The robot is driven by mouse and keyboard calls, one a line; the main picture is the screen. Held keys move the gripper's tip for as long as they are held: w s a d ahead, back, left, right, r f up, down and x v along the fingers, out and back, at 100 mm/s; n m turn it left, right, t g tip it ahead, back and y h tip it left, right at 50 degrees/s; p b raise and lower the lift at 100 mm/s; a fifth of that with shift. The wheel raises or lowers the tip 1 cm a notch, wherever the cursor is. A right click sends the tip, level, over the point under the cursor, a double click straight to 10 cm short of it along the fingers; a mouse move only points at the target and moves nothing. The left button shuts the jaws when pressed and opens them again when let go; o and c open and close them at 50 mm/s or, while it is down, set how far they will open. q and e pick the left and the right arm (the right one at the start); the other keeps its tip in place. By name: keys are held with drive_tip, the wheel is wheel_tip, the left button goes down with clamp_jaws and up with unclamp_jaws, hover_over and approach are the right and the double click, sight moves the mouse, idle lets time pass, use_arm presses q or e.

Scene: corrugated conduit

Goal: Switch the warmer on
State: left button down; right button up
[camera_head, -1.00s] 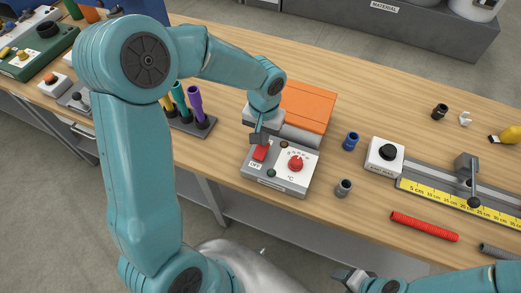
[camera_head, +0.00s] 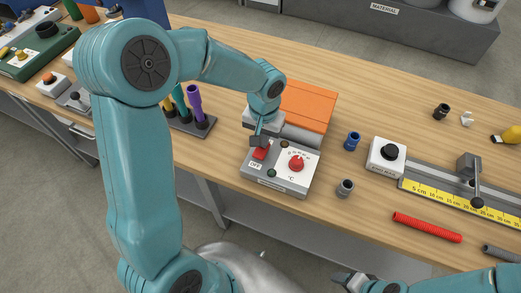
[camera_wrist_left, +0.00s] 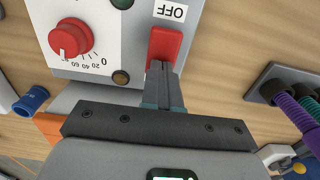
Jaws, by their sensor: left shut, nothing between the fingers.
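The warmer is a grey box (camera_head: 290,187) with an orange top part (camera_head: 308,105) behind it on the bench. Its front panel carries a red rocker switch (camera_head: 261,153) beside an OFF label (camera_head: 255,166), a red temperature dial (camera_head: 296,164) and a dark green lamp (camera_head: 271,173). My left gripper (camera_head: 262,141) is shut and empty, its tips at the far end of the switch.
Tubes in a dark holder (camera_head: 190,122) stand left of the warmer. A blue fitting (camera_head: 352,141), a grey fitting (camera_head: 345,187) and a white box with a black button (camera_head: 387,156) stand to the right. A red corrugated tube (camera_head: 427,227) lies near the front edge.

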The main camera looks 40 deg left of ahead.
use_arm(q)
drive_tip(key=shift+s, duration=0.1)
drive_tip(key=shift+r+p, duration=2.5)
drive_tip(key=shift+r, duration=1)
drive_tip(key=shift+f, duration=0.1)
